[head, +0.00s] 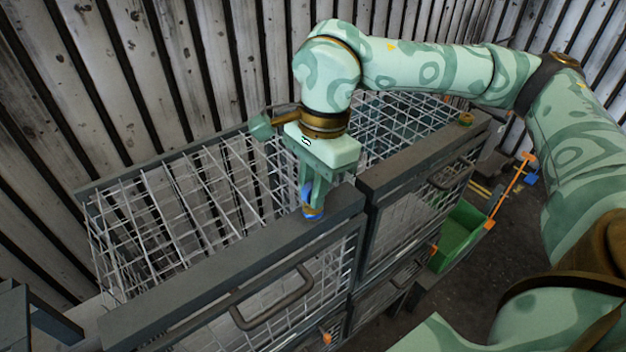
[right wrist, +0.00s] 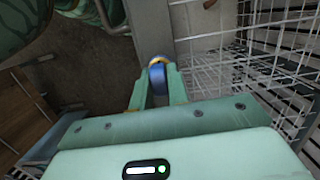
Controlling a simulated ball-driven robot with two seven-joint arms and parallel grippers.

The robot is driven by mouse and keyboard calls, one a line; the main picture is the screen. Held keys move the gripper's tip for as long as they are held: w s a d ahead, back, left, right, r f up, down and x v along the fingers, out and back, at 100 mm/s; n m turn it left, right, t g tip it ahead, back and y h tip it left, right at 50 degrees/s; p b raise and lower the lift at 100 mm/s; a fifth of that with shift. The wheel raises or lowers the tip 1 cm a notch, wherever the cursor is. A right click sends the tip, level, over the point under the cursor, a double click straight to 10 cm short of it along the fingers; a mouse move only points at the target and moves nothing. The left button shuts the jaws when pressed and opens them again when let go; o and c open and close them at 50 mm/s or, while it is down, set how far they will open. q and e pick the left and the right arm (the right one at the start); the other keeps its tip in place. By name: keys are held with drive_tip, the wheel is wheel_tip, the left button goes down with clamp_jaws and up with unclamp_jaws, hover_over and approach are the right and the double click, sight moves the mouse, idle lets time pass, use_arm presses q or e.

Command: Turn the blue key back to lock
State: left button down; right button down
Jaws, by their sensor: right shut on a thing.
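The blue key (head: 307,196) stands on the top front rail of the wire cage, close to the corner where the two cage sections meet. My right gripper (head: 313,202) comes down from above and is shut on the key. In the right wrist view the key (right wrist: 158,76) shows as a blue rounded piece with a yellowish band between the two fingers of the gripper (right wrist: 158,88). The fingers hide part of the key, and I cannot tell its turn angle. My left gripper is not in view.
The wire cage (head: 220,232) has dark rails and a front handle (head: 272,300). A second section on the right carries a small yellowish round piece (head: 466,119). A green bin (head: 458,232) and an orange-handled tool (head: 512,188) are at the right. Slatted walls stand behind.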

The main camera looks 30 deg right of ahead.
drive_tip(key=c, duration=1.3)
unclamp_jaws()
drive_tip(key=r, duration=0.5)
drive_tip(key=d+r, duration=0.1)
drive_tip(key=r, duration=0.4)
drive_tip(key=d+r, duration=0.1)
drive_tip(key=r, duration=0.5)
drive_tip(key=shift+w+d, duration=0.1)
drive_tip(key=shift+d, duration=0.15)
